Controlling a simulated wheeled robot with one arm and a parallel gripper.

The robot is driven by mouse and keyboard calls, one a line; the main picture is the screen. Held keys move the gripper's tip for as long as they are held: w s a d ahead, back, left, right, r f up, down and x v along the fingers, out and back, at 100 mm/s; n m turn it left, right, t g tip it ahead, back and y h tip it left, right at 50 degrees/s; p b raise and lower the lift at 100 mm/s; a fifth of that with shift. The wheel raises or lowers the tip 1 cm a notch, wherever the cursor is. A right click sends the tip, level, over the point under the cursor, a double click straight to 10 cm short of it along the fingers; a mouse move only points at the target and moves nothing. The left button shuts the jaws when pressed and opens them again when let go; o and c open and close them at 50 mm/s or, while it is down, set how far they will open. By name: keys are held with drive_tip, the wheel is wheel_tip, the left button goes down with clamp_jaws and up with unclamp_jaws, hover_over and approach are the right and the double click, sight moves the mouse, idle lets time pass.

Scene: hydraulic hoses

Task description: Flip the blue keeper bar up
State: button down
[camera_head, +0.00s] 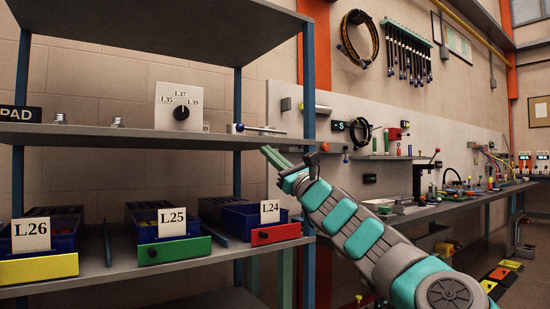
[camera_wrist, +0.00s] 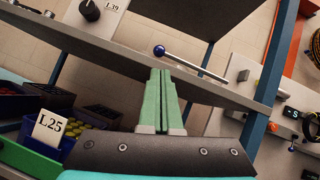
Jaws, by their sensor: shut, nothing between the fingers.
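The keeper bar appears to be the thin metal rod (camera_head: 266,130) with a blue ball end, lying low along the middle shelf's right part. It also shows in the wrist view as a metal rod (camera_wrist: 195,67), its blue ball (camera_wrist: 159,50) at the left end. My gripper (camera_head: 266,151) is shut and empty, with green fingers, just below the shelf edge at the right. In the wrist view my gripper (camera_wrist: 160,72) points at the shelf edge, its tips below the blue ball and apart from it as far as I can tell.
The middle shelf (camera_head: 90,139) carries a dial box (camera_head: 178,107) left of the rod. Blue bins with labels, such as L24 (camera_head: 268,213) and L25 (camera_head: 170,220), stand on the shelf below. A blue post (camera_head: 309,80) rises at the rack's right. A workbench (camera_head: 480,193) lies further right.

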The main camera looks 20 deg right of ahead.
sight(242, 128)
drive_tip(key=shift+p+x, duration=1.3)
drive_tip(key=shift+x, duration=3.5)
drive_tip(key=shift+s+a+r, duration=0.1)
